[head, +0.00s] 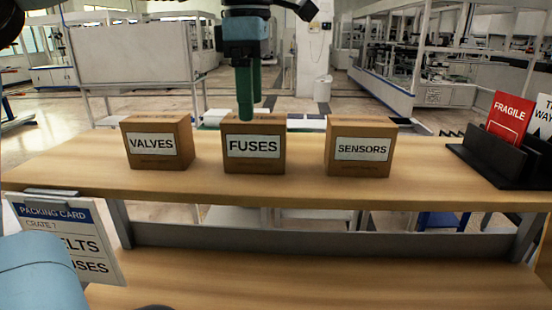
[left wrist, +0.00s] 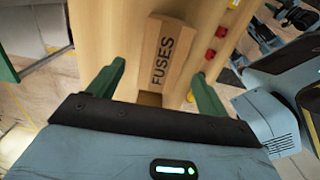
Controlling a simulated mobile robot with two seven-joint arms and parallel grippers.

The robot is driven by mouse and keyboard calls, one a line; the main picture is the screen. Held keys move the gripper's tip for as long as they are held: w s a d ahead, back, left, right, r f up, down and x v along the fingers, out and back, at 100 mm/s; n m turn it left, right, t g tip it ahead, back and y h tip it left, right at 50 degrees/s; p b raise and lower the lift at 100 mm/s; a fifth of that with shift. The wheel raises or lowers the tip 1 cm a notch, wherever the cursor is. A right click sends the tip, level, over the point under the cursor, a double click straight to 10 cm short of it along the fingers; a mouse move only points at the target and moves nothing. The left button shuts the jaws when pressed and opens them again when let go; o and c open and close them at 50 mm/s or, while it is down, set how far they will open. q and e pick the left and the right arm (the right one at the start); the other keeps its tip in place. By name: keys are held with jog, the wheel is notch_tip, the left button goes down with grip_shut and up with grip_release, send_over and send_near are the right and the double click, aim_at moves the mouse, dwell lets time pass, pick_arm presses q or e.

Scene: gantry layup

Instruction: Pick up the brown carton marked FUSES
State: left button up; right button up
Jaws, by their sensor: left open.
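The brown carton marked FUSES (head: 254,162) stands upright on the wooden upper shelf, in the middle of a row of three cartons. My left gripper (head: 247,114) points down from above, its green fingertips overlapping the carton's top edge in the head view. In the left wrist view the gripper (left wrist: 158,70) is open, with one green finger towards each side of the FUSES carton (left wrist: 172,55). The gripper holds nothing. I cannot tell whether the fingertips are below the carton's top. My right gripper is not in view.
The VALVES carton (head: 157,158) stands to the left and the SENSORS carton (head: 361,161) to the right, with gaps between. A black rack (head: 495,166) with a red FRAGILE card (head: 508,117) is at the right end. A packing card (head: 62,215) hangs at front left.

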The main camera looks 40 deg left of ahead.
aim_at(257, 116)
pick_arm(q)
jog(key=shift+w+f, duration=0.7)
jog(key=shift+f, duration=0.15)
jog(key=shift+s, duration=0.2)
jog(key=shift+s+f, duration=0.15)
jog(key=shift+f, duration=1.05)
jog(key=f, duration=0.4)
jog(key=shift+s+d, duration=0.25)
jog(key=shift+f, duration=0.6)
jog(key=c, duration=1.2)
jog(key=shift+o, duration=0.2)
jog(key=shift+r, duration=0.1)
